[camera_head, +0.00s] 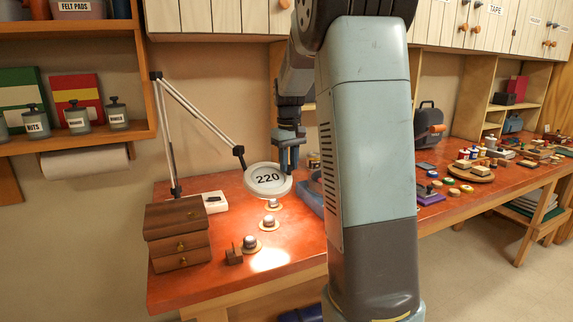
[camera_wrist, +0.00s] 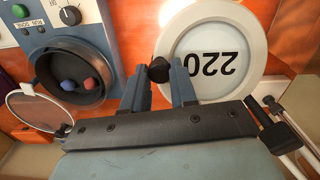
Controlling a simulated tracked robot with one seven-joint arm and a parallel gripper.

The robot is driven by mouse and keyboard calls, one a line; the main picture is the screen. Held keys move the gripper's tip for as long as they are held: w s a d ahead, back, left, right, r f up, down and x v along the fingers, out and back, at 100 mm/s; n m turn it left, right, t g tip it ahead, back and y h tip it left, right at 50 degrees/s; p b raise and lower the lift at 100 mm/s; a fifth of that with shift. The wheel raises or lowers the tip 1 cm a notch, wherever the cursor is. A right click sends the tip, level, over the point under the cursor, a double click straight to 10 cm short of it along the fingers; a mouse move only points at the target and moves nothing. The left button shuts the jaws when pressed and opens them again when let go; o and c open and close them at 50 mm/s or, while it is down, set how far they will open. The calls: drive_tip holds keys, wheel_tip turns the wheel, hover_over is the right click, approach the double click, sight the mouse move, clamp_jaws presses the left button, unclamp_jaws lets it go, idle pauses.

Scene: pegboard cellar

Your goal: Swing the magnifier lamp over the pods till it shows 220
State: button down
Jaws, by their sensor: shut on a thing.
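The magnifier lamp has a round white-rimmed head (camera_head: 268,192) on a jointed arm (camera_head: 200,118), and its lens reads 220. In the wrist view the lamp head (camera_wrist: 254,60) shows the 220 upside down. My gripper (camera_head: 289,165) is at the far right rim of the head. In the wrist view my gripper (camera_wrist: 159,82) is shut on a small black knob (camera_wrist: 159,69) at the rim. Three pods on round discs stand in a row on the bench: a near one (camera_head: 250,242), a middle one (camera_head: 269,220) and a far one (camera_head: 273,203), close below the lamp head.
A small wooden drawer chest (camera_head: 177,238) stands left of the pods, with a small wooden block (camera_head: 234,256) beside them. A blue machine (camera_wrist: 70,45) with an open round chamber holds red and blue balls. Shelves and wall cabinets bound the back. My arm hides the bench's middle.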

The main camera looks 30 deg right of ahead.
drive_tip(key=c, duration=0.9)
unclamp_jaws()
drive_tip(key=shift+a, duration=0.1)
wheel_tip(320, 180, up, 14)
drive_tip(key=shift+f, duration=0.1)
drive_tip(key=s+a+t, duration=0.2)
drive_tip(key=s+a, duration=0.2)
drive_tip(key=s, duration=0.4)
drive_tip(key=s+a+t, duration=0.1)
drive_tip(key=s+a, duration=0.4)
drive_tip(key=s, duration=0.4)
drive_tip(key=s+a+f+m+t, duration=0.1)
drive_tip(key=s+a+f, duration=0.3)
drive_tip(key=s+f, duration=0.5)
drive_tip(key=s+t, duration=0.1)
drive_tip(key=s, duration=0.3)
drive_tip(key=shift+a+t, duration=0.3)
drive_tip(key=shift+a, duration=0.05)
